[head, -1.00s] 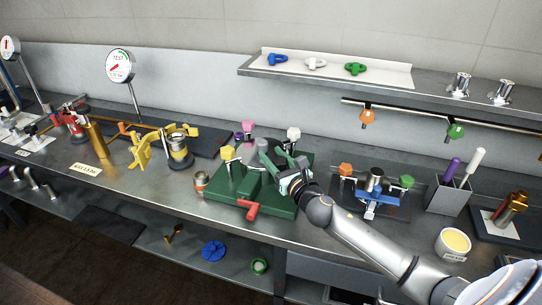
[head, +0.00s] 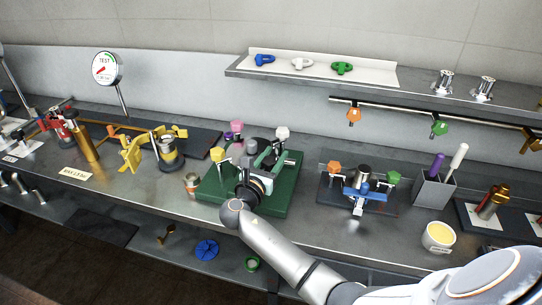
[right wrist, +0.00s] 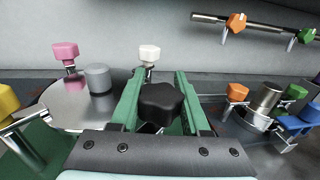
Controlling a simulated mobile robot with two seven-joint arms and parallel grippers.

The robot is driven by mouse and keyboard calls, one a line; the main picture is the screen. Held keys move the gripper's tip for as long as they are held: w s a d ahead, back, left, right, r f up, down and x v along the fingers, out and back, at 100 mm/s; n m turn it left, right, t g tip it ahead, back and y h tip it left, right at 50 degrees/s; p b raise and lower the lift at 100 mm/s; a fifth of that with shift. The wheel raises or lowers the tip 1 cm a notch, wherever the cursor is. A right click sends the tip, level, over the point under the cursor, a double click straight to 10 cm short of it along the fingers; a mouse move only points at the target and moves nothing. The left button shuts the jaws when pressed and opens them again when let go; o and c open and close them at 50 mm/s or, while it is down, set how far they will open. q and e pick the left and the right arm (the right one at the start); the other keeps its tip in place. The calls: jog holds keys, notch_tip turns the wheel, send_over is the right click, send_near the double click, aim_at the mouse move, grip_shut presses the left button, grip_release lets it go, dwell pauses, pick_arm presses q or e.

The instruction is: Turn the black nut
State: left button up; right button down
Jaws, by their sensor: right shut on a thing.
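The black nut (right wrist: 160,100) is a dark, many-sided knob at the middle of the right wrist view. It sits on the green fixture (head: 282,203) on the bench. My right gripper (head: 266,157) is over this fixture, and its two green fingers stand on either side of the nut in the right wrist view (right wrist: 158,82). It is shut on the nut. In the head view the gripper and wrist hide much of the nut. My left gripper is not in view.
Around the fixture stand a yellow knob (head: 218,154), a pink knob (head: 237,126) and a white knob (head: 282,132). A small jar (head: 192,182) is at its left. A blue clamp stand (head: 362,195) with orange and green knobs is to the right. A shelf (head: 410,88) hangs above.

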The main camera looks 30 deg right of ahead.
jog(key=m+g+h+b, duration=0.1)
jog(key=m+g+b, duration=0.1)
jog(key=g, duration=0.2)
jog(key=s+m+g+b, duration=0.1)
jog(key=m+g+b, duration=0.2)
jog(key=g, duration=0.1)
jog(key=s+m+g+h+b, duration=0.1)
jog(key=m+g+b, duration=0.1)
jog(key=m+g, duration=0.1)
jog(key=shift+d+f+g+h+b, duration=0.25)
jog(key=shift+g+h+b, duration=0.1)
jog(key=shift+g, duration=0.35)
jog(key=shift+s+r+m+g+b, duration=0.1)
jog(key=shift+s+m+g+b, duration=0.05)
jog(key=shift+m+g+b, duration=0.2)
jog(key=shift+s+r+m+g+b, duration=0.15)
jog(key=shift+m+g+b, duration=0.4)
jog(key=shift+g+b, duration=0.2)
